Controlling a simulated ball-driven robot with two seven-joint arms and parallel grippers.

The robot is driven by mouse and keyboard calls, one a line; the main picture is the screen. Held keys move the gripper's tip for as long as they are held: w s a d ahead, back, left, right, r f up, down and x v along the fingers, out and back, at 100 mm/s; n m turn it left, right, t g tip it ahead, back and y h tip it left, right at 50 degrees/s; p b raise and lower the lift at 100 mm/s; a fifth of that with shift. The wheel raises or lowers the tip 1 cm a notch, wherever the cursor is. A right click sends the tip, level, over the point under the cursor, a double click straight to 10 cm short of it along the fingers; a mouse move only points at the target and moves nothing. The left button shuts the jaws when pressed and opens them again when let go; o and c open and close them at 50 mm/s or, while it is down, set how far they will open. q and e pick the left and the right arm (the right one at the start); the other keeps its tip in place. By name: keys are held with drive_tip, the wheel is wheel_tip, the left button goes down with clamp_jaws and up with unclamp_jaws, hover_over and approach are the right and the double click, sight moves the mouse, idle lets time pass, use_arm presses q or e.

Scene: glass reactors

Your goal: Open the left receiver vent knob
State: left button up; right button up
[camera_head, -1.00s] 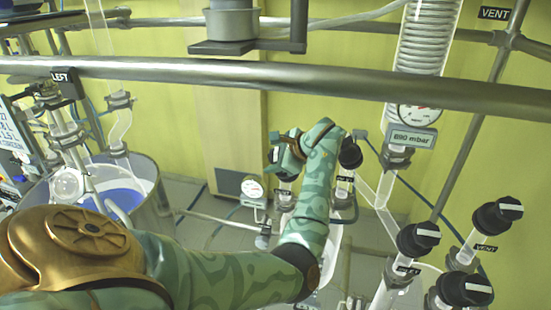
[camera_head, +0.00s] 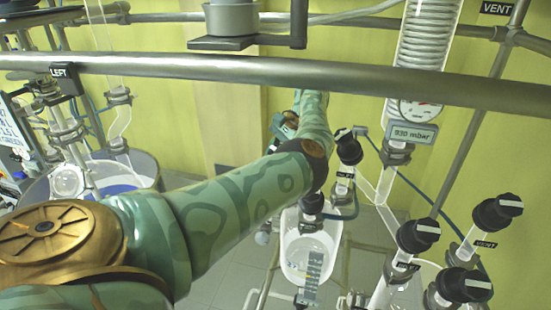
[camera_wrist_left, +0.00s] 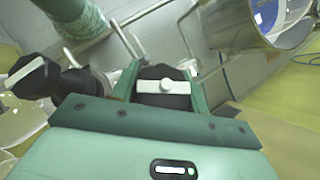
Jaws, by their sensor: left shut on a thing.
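The left receiver vent knob (camera_wrist_left: 163,92), black with a white bar handle, sits between my left gripper's fingers (camera_wrist_left: 163,85) in the left wrist view. The fingers are shut on it, and the white bar lies across the picture from finger to finger. In the head view my left arm reaches to the middle, and the left gripper (camera_head: 284,126) is partly hidden behind my own forearm. The held knob cannot be made out there. A second black knob (camera_head: 348,150) stands just right of my arm; a similar knob (camera_wrist_left: 28,78) shows at the left in the wrist view. My right gripper is out of view.
A metal rail (camera_head: 300,75) crosses above my arm. A gauge display (camera_head: 412,133) reads about 930 mbar. Several black vent knobs (camera_head: 418,236) stand at the right. A glass receiver (camera_head: 308,250) hangs below my arm, and a steel vessel (camera_head: 145,172) is at the left.

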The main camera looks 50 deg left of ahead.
use_arm(q)
drive_tip(key=shift+d+f+n+h, duration=0.1)
drive_tip(key=shift+f+n+h, duration=0.05)
drive_tip(key=shift+n+h, duration=0.3)
drive_tip(key=shift+f, duration=0.1)
drive_tip(key=o, duration=1)
drive_tip(key=shift+s, duration=0.1)
